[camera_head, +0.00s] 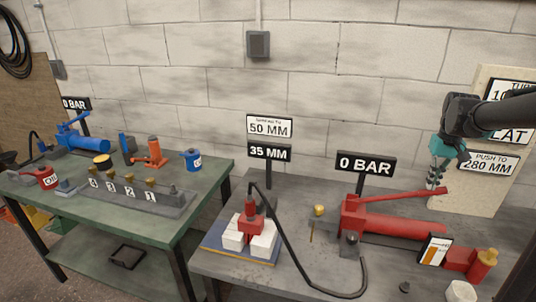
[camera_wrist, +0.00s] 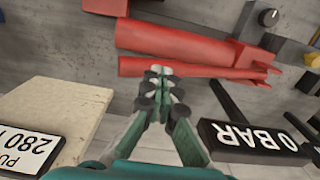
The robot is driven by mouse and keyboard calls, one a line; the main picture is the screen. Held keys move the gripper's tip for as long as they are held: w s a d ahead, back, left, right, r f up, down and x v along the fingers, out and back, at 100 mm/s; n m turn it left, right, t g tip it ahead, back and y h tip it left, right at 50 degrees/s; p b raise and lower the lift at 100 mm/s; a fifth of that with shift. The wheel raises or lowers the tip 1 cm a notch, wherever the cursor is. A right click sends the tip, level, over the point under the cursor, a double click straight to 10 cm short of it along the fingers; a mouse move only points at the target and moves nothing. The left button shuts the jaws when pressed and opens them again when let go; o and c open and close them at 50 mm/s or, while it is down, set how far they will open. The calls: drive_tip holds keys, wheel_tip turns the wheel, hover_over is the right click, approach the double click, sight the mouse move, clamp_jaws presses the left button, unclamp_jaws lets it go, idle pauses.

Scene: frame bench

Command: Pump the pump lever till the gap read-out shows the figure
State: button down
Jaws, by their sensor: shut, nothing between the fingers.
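The red pump lever (camera_head: 400,196) slants slightly upward to the right above the red pump body (camera_head: 400,226). It also shows as the thinner red bar in the wrist view (camera_wrist: 210,71). My gripper (camera_head: 433,186) is shut and empty, fingers pointing down at the lever's right end. In the wrist view its fingertips (camera_wrist: 160,72) overlap the lever; whether they touch it is unclear. The gap read-out (camera_head: 269,153) shows 35 MM, below a sign (camera_head: 269,127) with 50 MM. The pressure board (camera_head: 366,165) shows 0 BAR. A red spreader (camera_head: 251,224) stands between white blocks (camera_head: 264,243).
A black hose (camera_head: 289,250) runs from the spreader to the pump. A brass knob (camera_head: 319,211) is left of the pump. A panel (camera_head: 482,190) with signs stands behind my arm. A green bench (camera_head: 205,172) with a blue pump (camera_head: 80,139) is at left.

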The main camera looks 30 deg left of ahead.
idle(1.9)
idle(0.9)
drive_tip(key=shift+f, duration=4.2)
drive_tip(key=shift+d+r, duration=0.1)
drive_tip(key=shift+r, duration=4.15)
